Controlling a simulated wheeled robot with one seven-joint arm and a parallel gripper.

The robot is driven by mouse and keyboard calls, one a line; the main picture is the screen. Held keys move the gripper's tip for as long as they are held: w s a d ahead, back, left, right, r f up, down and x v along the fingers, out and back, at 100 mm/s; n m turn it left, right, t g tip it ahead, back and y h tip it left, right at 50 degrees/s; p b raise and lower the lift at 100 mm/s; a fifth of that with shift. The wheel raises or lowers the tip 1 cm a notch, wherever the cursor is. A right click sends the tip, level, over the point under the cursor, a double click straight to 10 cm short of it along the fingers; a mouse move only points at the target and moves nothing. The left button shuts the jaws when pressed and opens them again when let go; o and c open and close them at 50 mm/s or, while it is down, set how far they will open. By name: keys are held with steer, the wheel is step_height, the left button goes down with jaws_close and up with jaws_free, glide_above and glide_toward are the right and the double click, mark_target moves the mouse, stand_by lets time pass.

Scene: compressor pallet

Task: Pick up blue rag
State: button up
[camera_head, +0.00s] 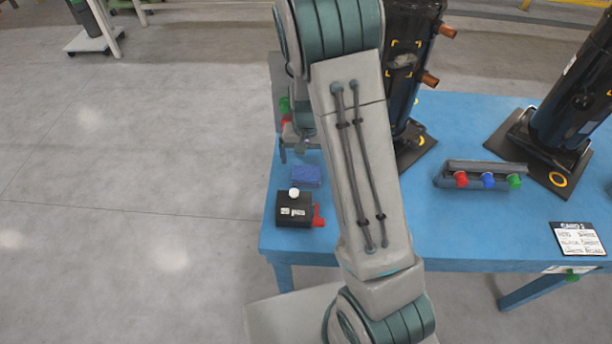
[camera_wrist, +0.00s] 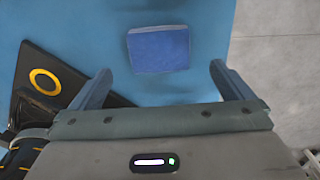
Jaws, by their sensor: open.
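The blue rag (camera_head: 306,176) is a small folded dark-blue rectangle lying on the blue table at its left end. In the wrist view the rag (camera_wrist: 159,50) lies flat at the upper middle, beyond the fingertips and roughly centred between them. My gripper (camera_wrist: 161,78) is open and empty, with one finger on each side. In the head view my gripper (camera_head: 300,147) hangs over the table just behind the rag, partly hidden by my arm. The rag is not held.
A black box with a white knob (camera_head: 293,209) and a red part stands just in front of the rag. Black compressors (camera_head: 403,70) stand on dark base plates behind and to the right. A grey holder (camera_head: 486,174) with coloured knobs and a card (camera_head: 577,239) lie right.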

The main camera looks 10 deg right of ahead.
mark_target(307, 173)
steer(key=shift+s+f, duration=0.1)
steer(key=shift+f, duration=3.2)
steer(key=c, duration=1)
